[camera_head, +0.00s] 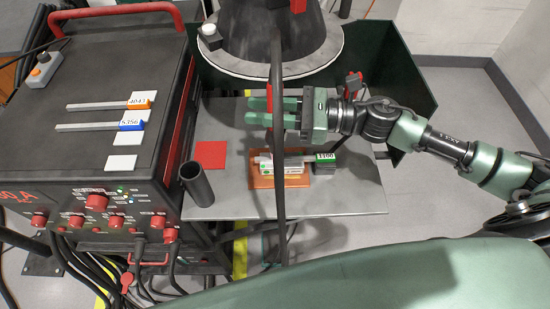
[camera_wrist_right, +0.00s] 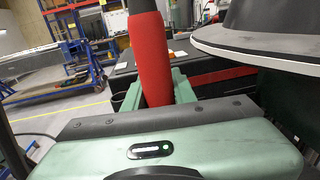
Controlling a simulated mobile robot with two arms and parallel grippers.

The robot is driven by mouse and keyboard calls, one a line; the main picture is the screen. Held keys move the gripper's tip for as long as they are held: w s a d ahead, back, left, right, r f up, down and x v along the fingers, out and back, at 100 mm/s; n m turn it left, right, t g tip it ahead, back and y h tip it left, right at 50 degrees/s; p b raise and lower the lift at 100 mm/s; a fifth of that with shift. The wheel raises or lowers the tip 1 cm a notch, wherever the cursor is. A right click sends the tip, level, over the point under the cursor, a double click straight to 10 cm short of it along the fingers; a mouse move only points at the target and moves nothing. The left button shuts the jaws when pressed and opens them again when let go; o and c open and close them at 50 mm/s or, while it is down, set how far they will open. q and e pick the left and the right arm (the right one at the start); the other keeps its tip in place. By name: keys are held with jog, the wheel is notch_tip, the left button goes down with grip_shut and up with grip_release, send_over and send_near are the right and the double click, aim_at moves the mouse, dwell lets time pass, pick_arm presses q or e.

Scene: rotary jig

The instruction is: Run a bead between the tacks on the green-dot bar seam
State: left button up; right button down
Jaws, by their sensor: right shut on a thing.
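My right gripper (camera_head: 274,111) comes in from the right above the grey table. It is shut on an upright red handle (camera_head: 276,88) with a dark upper end. The handle also shows between the green fingers in the right wrist view (camera_wrist_right: 150,55). Below it, on an orange plate (camera_head: 263,182), lies a small bar assembly (camera_head: 283,170) with white and green markings. A rod with a green "1100" tag (camera_head: 325,156) lies at the assembly, its right end at a dark block. The seam and tacks are too small to make out. My left gripper is not in view.
A red-knobbed power unit (camera_head: 100,195) stands at left, with rods tagged 4043 (camera_head: 139,103) and 5356 (camera_head: 131,125) on top. A red square (camera_head: 211,155) and dark tube (camera_head: 196,184) are left of the plate. A large dark cone (camera_head: 285,35) stands behind.

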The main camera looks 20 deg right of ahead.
aim_at(279, 104)
jog(key=shift+r, duration=0.2)
jog(key=shift+s+d+b, duration=0.15)
jog(key=shift+d+b, duration=0.45)
jog(key=shift+b, duration=0.05)
dwell(0.6)
jog(key=shift+b+v, duration=1.05)
jog(key=shift+b, duration=0.25)
dwell(0.6)
jog(key=shift+d+r, duration=0.1)
jog(key=shift+d, duration=0.05)
dwell(0.3)
jog(key=shift+r, duration=0.55)
dwell(3.7)
